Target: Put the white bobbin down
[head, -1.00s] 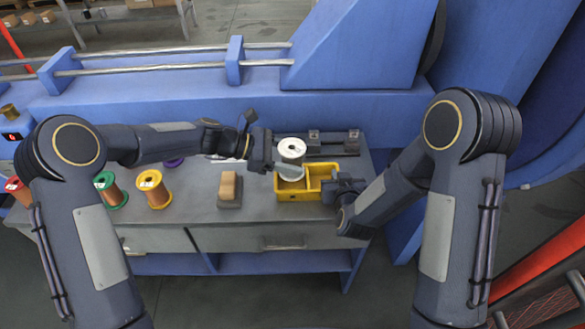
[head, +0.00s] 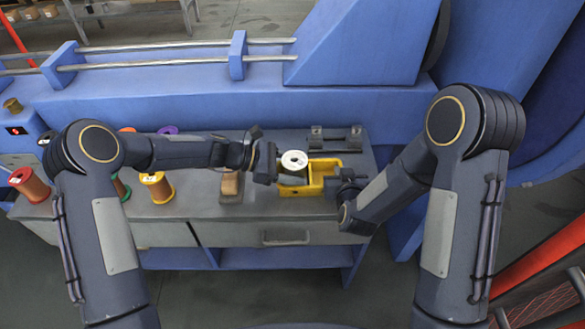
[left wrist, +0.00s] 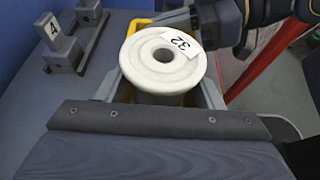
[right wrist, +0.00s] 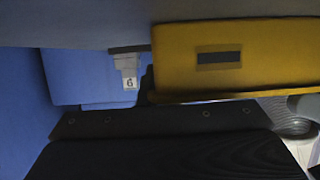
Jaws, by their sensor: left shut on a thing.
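The white bobbin (head: 294,160) is upright at the left part of the yellow bin (head: 294,208). In the left wrist view the bobbin (left wrist: 160,62) shows its round top flange and a tag reading 32. My left gripper (head: 280,170) is shut on the bobbin from the left. Whether the bobbin touches the bin floor is hidden. My right gripper (head: 343,186) is at the bin's right end. The right wrist view shows the yellow bin wall (right wrist: 262,78) close by, but its fingertips are not clear.
A wooden block (head: 230,183) stands on the table (head: 200,207) left of the bin. An orange-yellow bobbin (head: 157,187) and other coloured bobbins stand further left. A dark metal fixture (head: 335,136) lies behind the bin. The blue machine rises behind the table.

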